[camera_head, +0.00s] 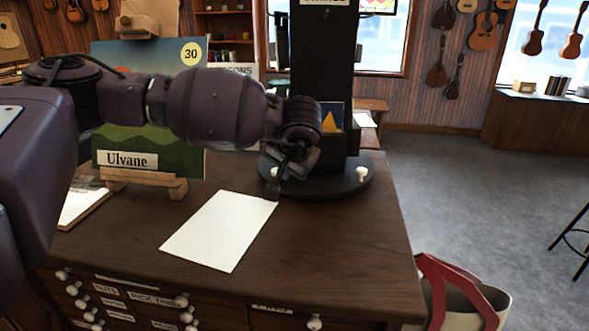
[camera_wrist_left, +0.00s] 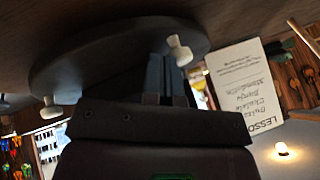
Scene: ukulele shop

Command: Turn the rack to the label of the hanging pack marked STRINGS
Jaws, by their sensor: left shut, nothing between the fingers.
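The rack (camera_head: 322,70) is a tall black column on a round black base (camera_head: 345,186) at the back of the wooden counter. White knobs stand on the base, one (camera_head: 361,174) at its right; another knob (camera_wrist_left: 180,50) shows close up in the left wrist view. A white label (camera_head: 323,2) at the column's top is cut by the picture edge and seems to read STRINGS. A small blue card with a yellow triangle (camera_head: 333,118) shows low on the column. My left gripper (camera_head: 274,192) is shut and empty at the base's left front edge; contact is unclear. My right gripper is out of view.
A white sheet (camera_head: 220,228) lies on the counter (camera_head: 330,255) in front of the base. A picture board marked Ulvane (camera_head: 150,158) stands on a wooden easel (camera_head: 145,181) behind my left arm. A tote bag with red handles (camera_head: 465,300) is beyond the counter's right edge.

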